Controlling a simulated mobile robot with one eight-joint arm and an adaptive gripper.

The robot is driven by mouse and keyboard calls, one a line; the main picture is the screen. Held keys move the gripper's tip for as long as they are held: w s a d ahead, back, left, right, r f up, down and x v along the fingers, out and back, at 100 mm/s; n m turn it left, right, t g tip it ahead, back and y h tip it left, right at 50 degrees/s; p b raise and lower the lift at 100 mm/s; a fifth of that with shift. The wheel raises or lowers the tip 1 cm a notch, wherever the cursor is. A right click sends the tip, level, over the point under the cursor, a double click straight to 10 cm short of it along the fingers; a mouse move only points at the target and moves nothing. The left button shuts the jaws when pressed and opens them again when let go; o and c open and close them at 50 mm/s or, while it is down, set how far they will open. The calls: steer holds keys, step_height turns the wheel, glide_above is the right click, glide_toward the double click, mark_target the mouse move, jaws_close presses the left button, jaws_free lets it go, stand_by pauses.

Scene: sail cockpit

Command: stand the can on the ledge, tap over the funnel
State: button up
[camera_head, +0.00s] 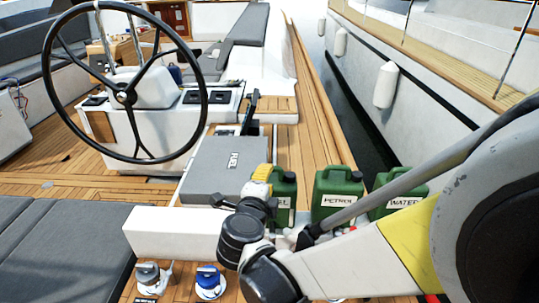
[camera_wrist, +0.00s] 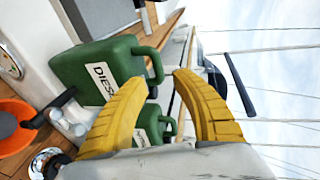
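A green can labelled DIESEL (camera_wrist: 92,72) stands at the left of the wrist view, its loop handle close to my left fingertip. In the head view this can (camera_head: 285,200) is partly hidden by my arm. A green PETROL can (camera_head: 337,190) and a green WATER can (camera_head: 400,196) stand to its right. An orange round object (camera_wrist: 14,125), perhaps the funnel, is cut off at the left edge. I cannot tell which surface is the ledge.
A grey FUEL-marked lid (camera_head: 225,168) and a white block (camera_head: 170,232) lie left of the cans. Two deck fittings (camera_head: 150,275) (camera_head: 209,280) sit in front. The steering wheel (camera_head: 125,95) stands at the back left. Open teak deck (camera_head: 300,110) runs beyond the cans.

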steer(key=d+v, duration=0.1)
steer(key=v, duration=0.4)
step_height(320, 180, up, 16)
steer(key=w+n+t+y, duration=0.1)
steer(key=n+t+y, duration=0.3)
steer(key=n+y, duration=0.45)
steer(key=s+d+f+n+g+h, duration=0.6)
steer(key=s+d+f+n+g, duration=0.5)
steer(key=s+d+f, duration=0.6)
steer(key=shift+s+d+f+g+p, duration=0.15)
steer(key=shift+d+f+g+p, duration=0.25)
steer(key=shift+d, duration=0.7)
steer(key=shift+n, duration=0.25)
